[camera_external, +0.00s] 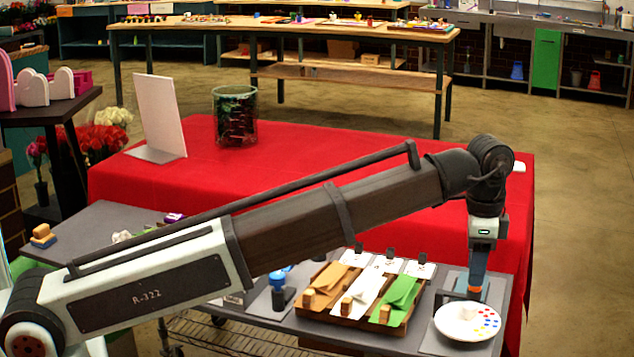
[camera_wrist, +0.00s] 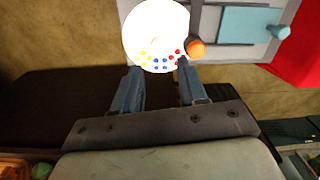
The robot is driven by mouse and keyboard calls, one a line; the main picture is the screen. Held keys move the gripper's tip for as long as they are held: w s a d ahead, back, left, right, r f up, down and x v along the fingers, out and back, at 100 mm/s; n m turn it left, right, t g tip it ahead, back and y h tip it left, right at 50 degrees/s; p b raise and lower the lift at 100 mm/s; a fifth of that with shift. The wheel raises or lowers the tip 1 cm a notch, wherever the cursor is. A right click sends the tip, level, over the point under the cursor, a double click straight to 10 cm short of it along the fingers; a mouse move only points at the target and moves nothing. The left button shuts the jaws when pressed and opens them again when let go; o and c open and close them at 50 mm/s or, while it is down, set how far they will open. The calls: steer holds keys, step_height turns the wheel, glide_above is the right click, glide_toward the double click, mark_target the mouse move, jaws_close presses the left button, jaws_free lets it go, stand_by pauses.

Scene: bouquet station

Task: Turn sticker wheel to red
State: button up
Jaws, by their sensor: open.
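The sticker wheel (camera_external: 462,328) is a white disc at the right end of the grey cart. Red, blue and yellow dots show on its right part, and a small pale block shows near its middle. In the wrist view the wheel (camera_wrist: 150,25) is overexposed at the top, with yellow, blue and red dots along its lower edge. My gripper (camera_external: 474,288) points down just above and behind the wheel. In the wrist view its blue fingers (camera_wrist: 160,75) are apart and empty, at the wheel's lower edge. I cannot tell whether they touch it.
An orange knob (camera_wrist: 196,48) sits beside the wheel's edge. A wooden tray (camera_external: 325,310) with tan, white and green envelopes stands left of the wheel. A red-covered table (camera_external: 330,160) lies behind the cart, with a glass vase (camera_external: 235,115) on it.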

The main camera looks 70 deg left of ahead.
mark_target(471, 304)
step_height(471, 304, down, 8)
steer(key=shift+r, duration=0.1)
stand_by(0.4)
steer(key=c, duration=0.8)
steer(key=shift+o, duration=0.2)
steer(key=n, duration=0.4)
steer(key=shift+w+n, duration=0.1)
steer(key=shift+n, duration=2.2)
